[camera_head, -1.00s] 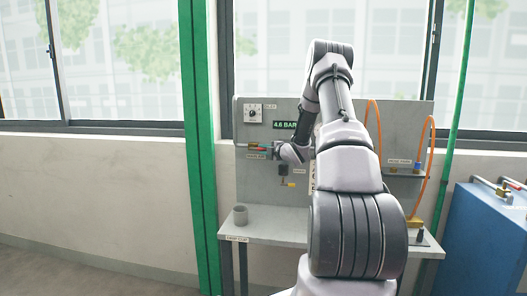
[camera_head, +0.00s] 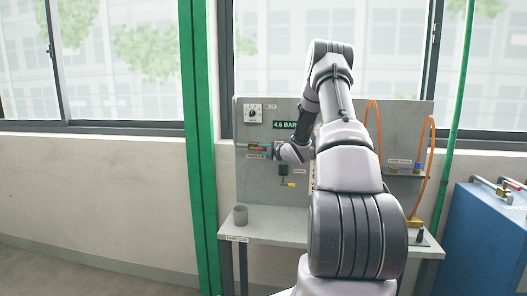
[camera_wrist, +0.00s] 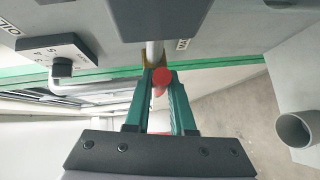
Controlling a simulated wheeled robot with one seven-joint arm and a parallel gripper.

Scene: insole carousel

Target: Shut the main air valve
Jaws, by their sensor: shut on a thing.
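The main air valve (camera_head: 252,144) is a small brass fitting at the left edge of the grey panel, with a red handle. My gripper (camera_head: 268,149) is at the valve, reaching in from the right. In the wrist view, my gripper's teal fingers (camera_wrist: 160,88) are shut on the red handle (camera_wrist: 162,76), of which a rounded red end shows. A pale pipe (camera_wrist: 155,52) and a yellow brass part lie just beyond the fingertips. The handle's exact angle is hard to tell, as the fingers cover much of it.
A pressure display (camera_head: 284,125) reads 4.6 BAR; my arm covers its right end. A dial box (camera_head: 253,114) sits above the valve. A yellow-tipped fitting (camera_head: 288,184) hangs below. A grey cup (camera_head: 240,214) stands on the bench. Orange hoses (camera_head: 425,180) are at right.

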